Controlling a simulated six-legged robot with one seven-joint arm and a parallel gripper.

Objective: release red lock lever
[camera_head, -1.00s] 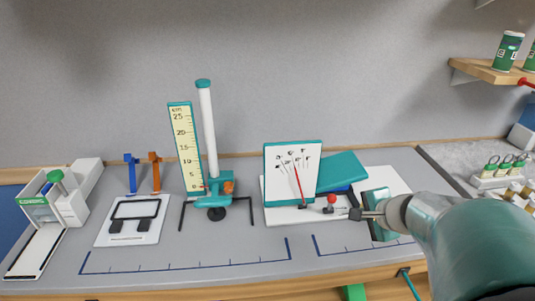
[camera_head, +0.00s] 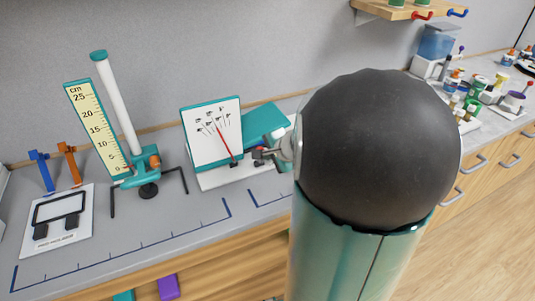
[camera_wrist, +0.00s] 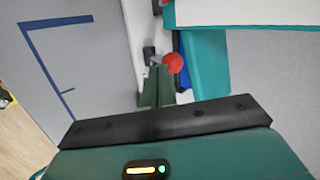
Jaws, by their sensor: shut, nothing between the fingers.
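The red lock lever shows as a round red knob (camera_wrist: 173,62) in the wrist view, right by the tips of my gripper (camera_wrist: 158,72). Contact between them cannot be told. My gripper is shut, with its narrow fingers together and nothing visible held. In the head view my gripper (camera_head: 264,154) is at the right of the dial device's base, and the red knob is hard to make out there. The device has a white dial board (camera_head: 212,140) with a red needle, a white base plate (camera_head: 214,179) and a teal slanted panel (camera_head: 266,120) behind.
A teal stand with a white column (camera_head: 118,105) and a yellow centimetre scale (camera_head: 97,130) stands left of the device. Further left are a white framed plate (camera_head: 60,225) and blue and orange clips. My arm covers the right middle of the head view.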

